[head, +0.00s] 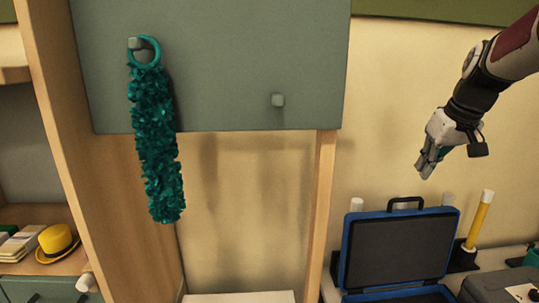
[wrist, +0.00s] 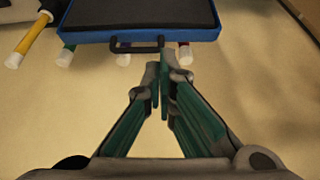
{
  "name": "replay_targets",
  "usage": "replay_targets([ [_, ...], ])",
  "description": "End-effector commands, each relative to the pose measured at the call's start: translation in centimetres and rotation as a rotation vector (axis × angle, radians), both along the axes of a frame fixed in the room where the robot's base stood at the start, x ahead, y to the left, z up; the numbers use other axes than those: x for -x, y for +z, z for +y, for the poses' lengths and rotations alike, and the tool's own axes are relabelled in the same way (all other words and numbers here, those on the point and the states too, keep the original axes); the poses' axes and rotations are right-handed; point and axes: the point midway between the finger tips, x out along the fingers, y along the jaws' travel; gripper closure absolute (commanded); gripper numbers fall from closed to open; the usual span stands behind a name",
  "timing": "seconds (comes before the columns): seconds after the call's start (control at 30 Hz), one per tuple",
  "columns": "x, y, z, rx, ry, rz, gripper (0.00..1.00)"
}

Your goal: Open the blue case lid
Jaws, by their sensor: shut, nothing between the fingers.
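The blue case (head: 350,262) stands at the lower right in the head view with its lid (head: 402,248) raised and leaning back, its dark inner lining facing me. A dark handle (head: 406,201) sits on the lid's top edge. In the wrist view the lid's blue edge (wrist: 206,36) and handle (wrist: 138,49) show at the top. My gripper (head: 424,172) is above the lid, apart from it, with its fingers together and nothing between them. In the wrist view my fingertips (wrist: 160,75) show just below the lid edge. The case's base is mostly cut off by the frame.
A yellow stick with white ends (head: 479,220) stands right of the case. A grey case (head: 485,290) lies at the lower right. A teal feather boa (head: 157,150) hangs from a peg on the grey panel (head: 230,60). A yellow hat (head: 56,243) sits on the left shelf. The wall is behind the lid.

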Motion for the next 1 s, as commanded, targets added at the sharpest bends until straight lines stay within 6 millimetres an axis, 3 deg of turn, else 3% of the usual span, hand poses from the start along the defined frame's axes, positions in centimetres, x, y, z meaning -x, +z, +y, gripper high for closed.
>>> replay_targets([
  [0.03, 1.6, 0.9, 2.1, 0.000, 0.004, -0.008, 1.00],
  [0.2, 7.2, 2.0, 7.9, -0.006, -0.001, -0.015, 1.00],
  [0.5, 18.0, 0.6, 15.1, -0.003, -0.009, -0.038, 1.00],
  [0.7, 24.0, -2.1, 17.6, 0.004, -0.016, -0.058, 1.00],
  [0.8, 25.9, -3.2, 18.1, 0.006, -0.020, -0.066, 1.00],
  [0.9, 26.8, -3.8, 18.3, 0.008, -0.023, -0.070, 1.00],
  [1.0, 26.5, -3.8, 18.2, 0.010, -0.027, -0.069, 1.00],
])
